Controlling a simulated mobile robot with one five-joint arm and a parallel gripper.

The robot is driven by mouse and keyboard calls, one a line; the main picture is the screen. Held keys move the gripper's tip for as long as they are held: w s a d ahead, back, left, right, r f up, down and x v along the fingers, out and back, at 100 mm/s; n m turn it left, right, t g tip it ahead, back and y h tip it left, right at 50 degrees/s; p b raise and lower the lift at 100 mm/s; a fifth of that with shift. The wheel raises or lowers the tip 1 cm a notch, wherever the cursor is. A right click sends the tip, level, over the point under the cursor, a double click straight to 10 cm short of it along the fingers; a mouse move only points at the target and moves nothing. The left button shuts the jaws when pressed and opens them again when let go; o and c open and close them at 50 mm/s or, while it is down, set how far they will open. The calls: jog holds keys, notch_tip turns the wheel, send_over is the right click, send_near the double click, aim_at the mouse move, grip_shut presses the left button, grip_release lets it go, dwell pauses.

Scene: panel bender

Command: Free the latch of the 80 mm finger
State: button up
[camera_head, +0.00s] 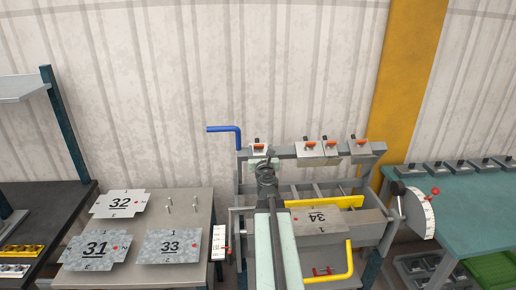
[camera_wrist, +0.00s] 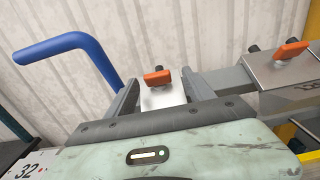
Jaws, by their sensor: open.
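Several clamping fingers with orange latches hang on the grey beam of the panel bender: one at the left end (camera_head: 258,146), others further right (camera_head: 308,148) (camera_head: 330,147) (camera_head: 360,145). No size marking is clearly readable, so I cannot tell which is the 80 mm finger. My gripper (camera_head: 262,163) is just in front of the left-end finger. In the wrist view my gripper (camera_wrist: 160,92) is open, its two grey jaws apart. The left-end finger's pale plate (camera_wrist: 160,98) and orange latch (camera_wrist: 157,78) show between them. I cannot tell whether they touch.
A blue bent handle (camera_head: 226,131) stands left of the beam. A yellow bar (camera_head: 325,202) and plate 34 (camera_head: 325,226) lie below it. Plates 31, 32 and 33 lie on the left table (camera_head: 190,200). A dial (camera_head: 420,213) stands at the right.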

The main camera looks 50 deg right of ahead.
jog(key=shift+w+d+r, duration=0.15)
jog(key=shift+w+d, duration=0.15)
jog(key=shift+w, duration=0.4)
jog(key=shift+a, duration=0.1)
grip_shut()
